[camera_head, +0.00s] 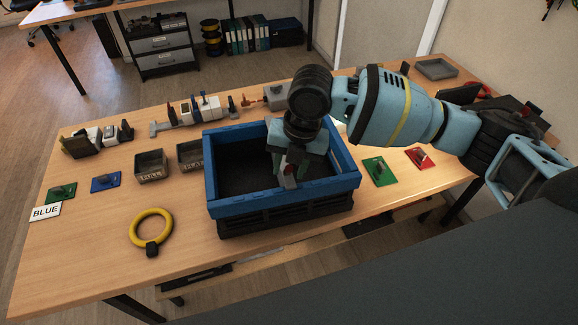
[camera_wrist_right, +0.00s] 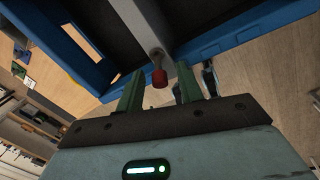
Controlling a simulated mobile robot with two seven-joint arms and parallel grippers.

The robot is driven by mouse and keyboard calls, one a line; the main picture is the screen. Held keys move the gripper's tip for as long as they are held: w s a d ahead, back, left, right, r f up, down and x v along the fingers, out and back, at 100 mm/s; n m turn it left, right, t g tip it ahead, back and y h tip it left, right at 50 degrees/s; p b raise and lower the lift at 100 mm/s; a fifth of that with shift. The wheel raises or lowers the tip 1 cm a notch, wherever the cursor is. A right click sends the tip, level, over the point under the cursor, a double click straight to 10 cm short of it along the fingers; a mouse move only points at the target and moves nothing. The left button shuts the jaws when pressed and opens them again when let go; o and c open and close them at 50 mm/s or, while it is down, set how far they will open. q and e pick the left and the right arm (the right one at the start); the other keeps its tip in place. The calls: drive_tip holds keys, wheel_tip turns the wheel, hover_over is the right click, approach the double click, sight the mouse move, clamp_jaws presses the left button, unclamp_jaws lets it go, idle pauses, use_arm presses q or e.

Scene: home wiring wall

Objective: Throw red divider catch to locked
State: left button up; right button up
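The blue crate (camera_head: 235,209) stands on the wooden table, with a dark interior. In the right wrist view, a grey divider bar (camera_wrist_right: 141,22) runs down to the crate's blue rim, and the red catch (camera_wrist_right: 159,78) sits at its near end. My right gripper (camera_head: 290,175) points down over the crate's near side. In the wrist view its two green fingers (camera_wrist_right: 158,90) are apart, with the red catch showing between them and gaps on both sides. Contact cannot be seen. The arm hides part of the crate in the head view. My left gripper is not in view.
A yellow ring (camera_head: 151,227) lies left of the crate. Small grey trays (camera_head: 151,166) stand beside it, one close to its left wall. Green (camera_head: 380,172) and red (camera_head: 420,158) plates lie to its right. Several devices line the back.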

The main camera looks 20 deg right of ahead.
drive_tip(key=shift+f, duration=0.35)
drive_tip(key=shift+c, duration=0.5)
clamp_jaws()
